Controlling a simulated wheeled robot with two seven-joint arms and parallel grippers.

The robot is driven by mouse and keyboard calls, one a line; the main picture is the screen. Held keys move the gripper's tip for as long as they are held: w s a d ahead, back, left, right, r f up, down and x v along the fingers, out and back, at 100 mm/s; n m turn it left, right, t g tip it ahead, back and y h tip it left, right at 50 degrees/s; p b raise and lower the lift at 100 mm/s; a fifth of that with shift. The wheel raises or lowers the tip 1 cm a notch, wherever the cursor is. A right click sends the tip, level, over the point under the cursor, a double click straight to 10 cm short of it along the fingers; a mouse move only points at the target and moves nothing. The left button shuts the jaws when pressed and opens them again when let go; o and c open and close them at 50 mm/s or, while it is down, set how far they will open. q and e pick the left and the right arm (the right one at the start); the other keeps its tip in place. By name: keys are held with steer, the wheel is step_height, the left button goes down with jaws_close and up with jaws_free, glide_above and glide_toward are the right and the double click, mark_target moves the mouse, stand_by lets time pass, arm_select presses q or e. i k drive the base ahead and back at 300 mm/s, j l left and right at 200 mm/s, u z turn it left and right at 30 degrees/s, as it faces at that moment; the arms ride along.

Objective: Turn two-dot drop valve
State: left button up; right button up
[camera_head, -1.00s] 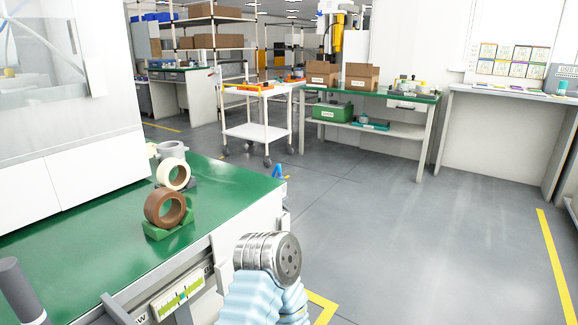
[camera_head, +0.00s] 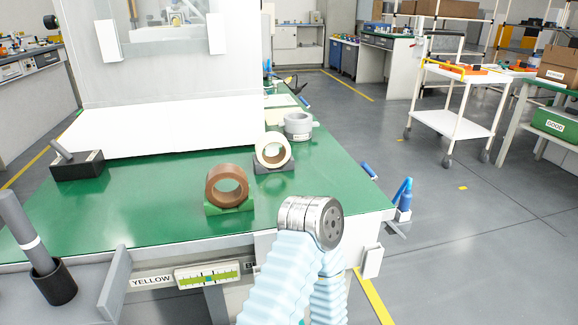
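I cannot make out a two-dot drop valve in the camera_head view. A white press-like machine (camera_head: 170,128) with a clear upper window stands at the back of the green workbench (camera_head: 130,205). One of my arms, in a light blue sleeve with a round silver end, rises from the bottom centre in front of the bench edge. I cannot tell which arm it is. No gripper fingers show on it, and neither gripper is in view.
A brown ring (camera_head: 226,187), a cream ring (camera_head: 272,151) and a grey ring (camera_head: 298,125) stand along the bench's right part. A black block with a handle (camera_head: 76,162) is at left. A grey rod in a black cup (camera_head: 46,265) is in front.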

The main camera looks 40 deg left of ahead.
mark_target(363, 164)
steer(key=u, duration=0.9)
steer(key=i+l, duration=0.1)
steer(key=l, duration=0.25)
steer(key=i+l, duration=0.15)
steer(key=l, duration=0.2)
steer(key=i+l+u, duration=0.1)
steer(key=l, duration=0.25)
